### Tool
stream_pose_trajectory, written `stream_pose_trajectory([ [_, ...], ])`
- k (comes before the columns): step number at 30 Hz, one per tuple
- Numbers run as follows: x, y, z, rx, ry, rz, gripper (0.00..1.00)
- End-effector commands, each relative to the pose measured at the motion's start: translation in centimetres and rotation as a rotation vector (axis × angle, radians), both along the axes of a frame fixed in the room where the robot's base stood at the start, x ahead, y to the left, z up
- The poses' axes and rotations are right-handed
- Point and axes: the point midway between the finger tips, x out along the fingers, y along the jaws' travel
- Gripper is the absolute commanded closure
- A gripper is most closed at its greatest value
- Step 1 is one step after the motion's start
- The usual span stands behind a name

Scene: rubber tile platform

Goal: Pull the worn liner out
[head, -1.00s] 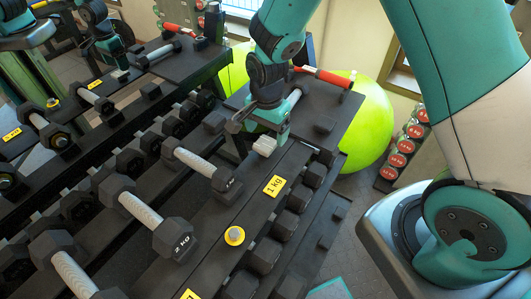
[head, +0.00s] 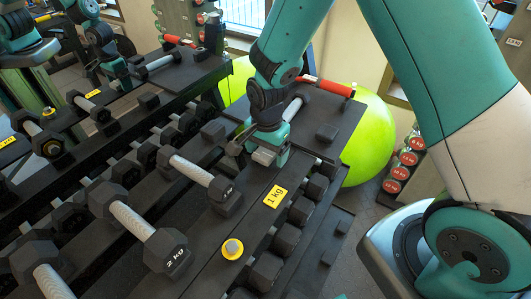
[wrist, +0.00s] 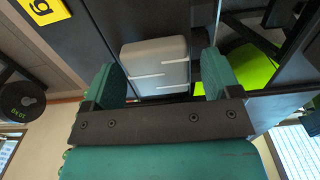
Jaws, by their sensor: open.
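A light grey block (wrist: 155,68), which looks like the worn liner, sits against a black rack surface. It has pale slits across its face. In the wrist view my gripper (wrist: 160,78) is open, with one teal finger on each side of the block. A gap shows on the right; I cannot tell whether the left finger touches. In the head view my gripper (head: 270,150) is low over the rack's shelf, behind the yellow 1 kg label (head: 275,196), and hides most of the block (head: 263,157).
Dumbbells lie along the rack, including a 2 kg one (head: 140,225) and a smaller one (head: 200,178). A red-ended dumbbell (head: 328,86) and a lime ball (head: 370,145) are behind my gripper.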

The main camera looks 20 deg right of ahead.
Motion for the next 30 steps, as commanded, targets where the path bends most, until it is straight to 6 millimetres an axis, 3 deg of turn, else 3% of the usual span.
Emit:
stream_pose_trajectory([
  [1, 0.01, -0.01, 0.00, 0.000, 0.000, 0.000, 0.24],
  [5, 0.01, -0.01, 0.00, 0.000, 0.000, 0.000, 0.54],
  [8, 0.01, 0.00, 0.00, 0.000, 0.000, 0.000, 0.57],
  [9, 0.01, 0.00, 0.00, 0.000, 0.000, 0.000, 0.52],
  [14, 0.01, 0.00, 0.01, 0.001, -0.001, 0.000, 0.89],
  [30, 0.03, 0.02, 0.28, 0.001, -0.001, 0.000, 0.90],
])
